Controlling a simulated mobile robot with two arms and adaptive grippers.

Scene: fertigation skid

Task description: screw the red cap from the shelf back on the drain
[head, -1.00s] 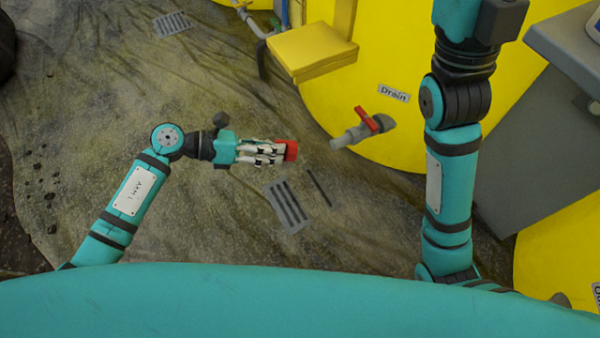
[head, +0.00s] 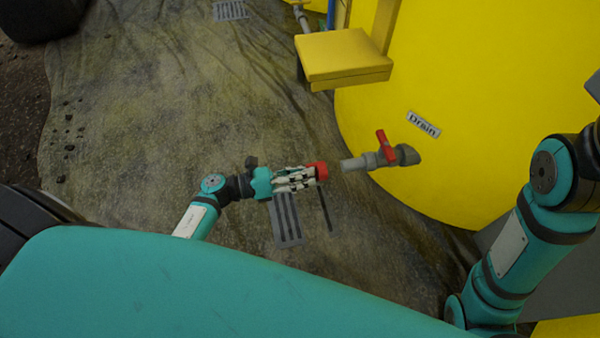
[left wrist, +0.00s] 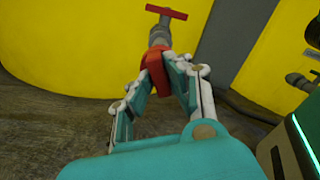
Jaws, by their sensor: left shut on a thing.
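The red cap (head: 321,171) is held in the fingers of my left gripper (head: 300,178), which is shut on it. The drain pipe (head: 354,164) is a grey stub with a red valve handle (head: 385,146), coming out of the yellow tank beside the "Drain" label (head: 423,124). In the head view the cap is just left of the open pipe end, with a small gap. In the left wrist view the cap (left wrist: 157,74) sits between the fingertips, in front of the grey pipe (left wrist: 159,34), and hides its end. My right gripper is out of view.
A yellow shelf (head: 343,66) stands out above and left of the drain. The yellow tank (head: 470,80) fills the right side. A slotted grate (head: 286,220) lies on the wrinkled ground sheet (head: 150,130) below my left gripper.

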